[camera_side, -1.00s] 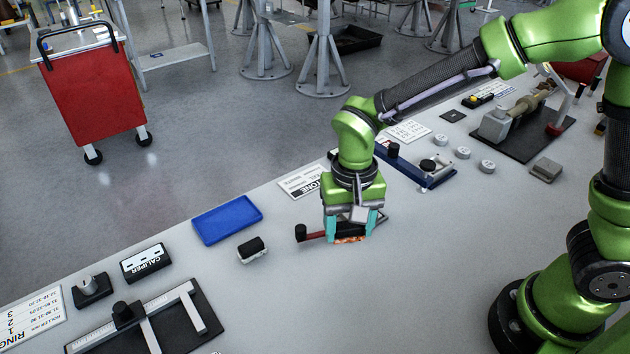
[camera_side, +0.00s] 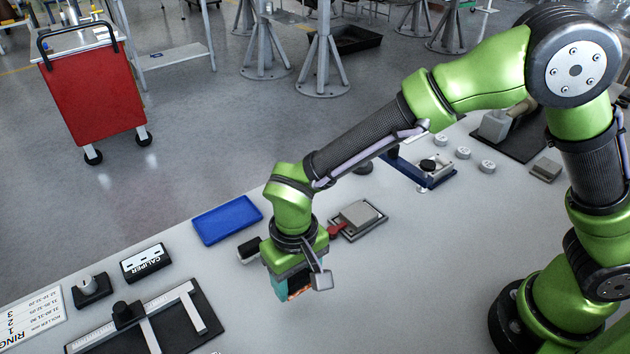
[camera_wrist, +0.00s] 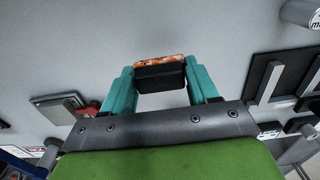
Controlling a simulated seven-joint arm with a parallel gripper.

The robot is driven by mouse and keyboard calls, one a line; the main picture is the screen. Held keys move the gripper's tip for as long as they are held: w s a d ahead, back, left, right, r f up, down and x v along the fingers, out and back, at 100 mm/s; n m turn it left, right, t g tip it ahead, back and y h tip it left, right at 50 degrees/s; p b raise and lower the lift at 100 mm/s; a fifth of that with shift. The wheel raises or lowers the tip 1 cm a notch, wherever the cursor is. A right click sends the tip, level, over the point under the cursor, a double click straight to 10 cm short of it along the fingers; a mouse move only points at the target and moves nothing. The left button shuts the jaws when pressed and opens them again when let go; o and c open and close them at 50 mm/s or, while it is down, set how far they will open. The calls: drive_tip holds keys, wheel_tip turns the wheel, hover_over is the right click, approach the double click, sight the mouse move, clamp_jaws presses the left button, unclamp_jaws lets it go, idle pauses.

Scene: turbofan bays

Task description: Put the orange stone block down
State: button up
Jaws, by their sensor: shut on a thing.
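The orange stone block (camera_side: 299,291) is in my gripper (camera_side: 290,287), in front of the blue tray and mostly hidden by the gripper in the side view. In the wrist view, an orange mottled strip of the block (camera_wrist: 160,60) shows with a black part below it. The teal fingers of my gripper (camera_wrist: 160,76) are shut on it from both sides. I cannot tell exactly how high it is above the grey table (camera_side: 400,300).
A grey plate with a square pad (camera_side: 358,214) and red handle lies behind my gripper. A blue tray (camera_side: 228,219) and a small black-and-white block (camera_side: 250,250) are to the left. A caliper on a black board (camera_side: 150,320) lies at front left. The front-centre table is clear.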

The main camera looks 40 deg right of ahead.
drive_tip(key=shift+w+a+f, duration=0.1)
drive_tip(key=shift+w+a, duration=0.65)
drive_tip(key=shift+w, duration=0.1)
drive_tip(key=shift+w+a+f, duration=0.15)
drive_tip(key=shift+f, duration=1.6)
drive_tip(key=shift+f, duration=0.2)
drive_tip(key=o, duration=0.9)
drive_tip(key=shift+r, duration=0.15)
